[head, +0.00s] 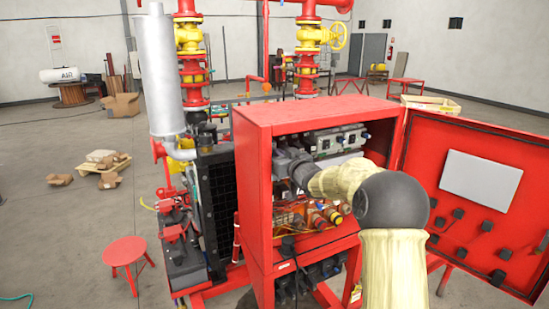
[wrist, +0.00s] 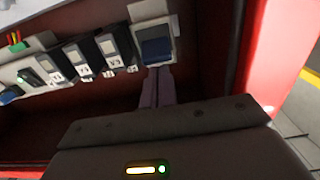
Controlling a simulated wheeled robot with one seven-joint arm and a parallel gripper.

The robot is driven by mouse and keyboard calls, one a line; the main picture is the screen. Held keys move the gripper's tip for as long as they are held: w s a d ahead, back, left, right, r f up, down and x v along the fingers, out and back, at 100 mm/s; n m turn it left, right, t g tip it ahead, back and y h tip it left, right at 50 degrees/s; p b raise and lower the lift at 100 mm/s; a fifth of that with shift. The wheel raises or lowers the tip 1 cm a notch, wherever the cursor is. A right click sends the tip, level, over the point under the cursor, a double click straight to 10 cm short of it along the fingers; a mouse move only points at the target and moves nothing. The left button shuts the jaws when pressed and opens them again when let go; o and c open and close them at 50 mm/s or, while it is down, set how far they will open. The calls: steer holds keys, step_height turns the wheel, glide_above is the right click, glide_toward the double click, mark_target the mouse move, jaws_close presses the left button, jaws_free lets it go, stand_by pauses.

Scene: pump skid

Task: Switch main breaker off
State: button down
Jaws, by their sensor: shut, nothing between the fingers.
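The open red cabinet (head: 252,185) holds a row of grey breakers (head: 328,143) along its upper back. In the wrist view, a larger grey breaker with a blue switch (wrist: 156,49) stands at the right end of the row and is probably the main breaker; I see no readable label. My gripper (wrist: 158,78) is shut and empty, with its fingertips just below the blue switch. I cannot tell whether they touch it. In the head view, my gripper (head: 284,164) is inside the cabinet, and my arm hides part of the interior.
Smaller breakers (wrist: 88,57) sit left of the blue switch. The cabinet's right side wall (wrist: 275,55) is close on the right. The red door (head: 478,200) stands open to the right. Gauges and wiring (head: 320,214) fill the lower cabinet. A red stool (head: 125,250) stands left.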

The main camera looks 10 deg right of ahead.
steer(key=shift+s+f+b, duration=0.1)
steer(key=shift+f+b, duration=0.45)
steer(key=shift+f, duration=0.05)
stand_by(0.3)
steer(key=shift+f, duration=0.25)
steer(key=b+v, duration=0.2)
steer(key=v, duration=0.5)
steer(key=shift+r, duration=0.4)
stand_by(0.3)
steer(key=shift+f, duration=0.1)
